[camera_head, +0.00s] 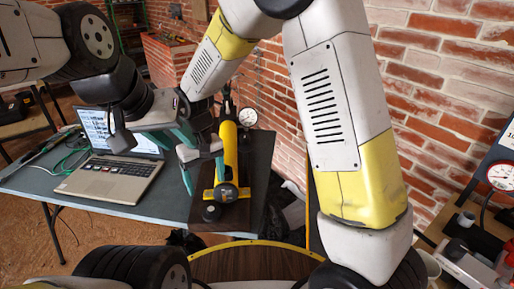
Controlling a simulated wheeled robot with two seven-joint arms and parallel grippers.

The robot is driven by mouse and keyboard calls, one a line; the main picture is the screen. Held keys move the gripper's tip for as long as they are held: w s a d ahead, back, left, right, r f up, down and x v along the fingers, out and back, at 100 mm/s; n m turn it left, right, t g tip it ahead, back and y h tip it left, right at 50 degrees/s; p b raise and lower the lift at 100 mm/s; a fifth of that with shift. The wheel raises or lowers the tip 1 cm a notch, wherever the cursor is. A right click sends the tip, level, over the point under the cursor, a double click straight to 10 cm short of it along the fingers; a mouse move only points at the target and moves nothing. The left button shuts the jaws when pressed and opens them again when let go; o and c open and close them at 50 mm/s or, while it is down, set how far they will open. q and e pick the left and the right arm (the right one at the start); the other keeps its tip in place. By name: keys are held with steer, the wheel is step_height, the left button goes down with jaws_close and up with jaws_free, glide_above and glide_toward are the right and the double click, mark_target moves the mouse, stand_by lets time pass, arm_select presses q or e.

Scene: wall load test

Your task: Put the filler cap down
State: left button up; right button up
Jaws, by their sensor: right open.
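A small black round piece, which looks like the filler cap (211,212), lies on the dark board in front of the yellow hand pump (230,152). My right gripper (204,182) has its teal-tipped fingers apart, above the cap and beside the pump. I see nothing between the fingers. My left arm comes in from the left over the laptop. Its gripper is higher and overlaps the other hand, so its fingers are hard to separate and I cannot tell their state.
The dark board (257,205) lies on the blue-grey table (130,207). An open laptop (112,178) stands at left beside green cables (72,158). A gauge (247,117) rises behind the pump. A brick wall (440,105) bounds the right. Another bench with a gauge (500,175) stands at far right.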

steer(key=s+d+r+m+t+y, duration=0.1)
steer(key=d+r+m+t+y, duration=0.15)
steer(key=d+r, duration=1.25)
steer(key=s+d+r+m+t, duration=0.3)
steer(key=s+d+r, duration=0.2)
steer(key=s+d, duration=0.5)
steer(key=shift+d+r+m+t, duration=0.35)
steer(key=shift+d+r, duration=0.05)
steer(key=shift+d, duration=0.55)
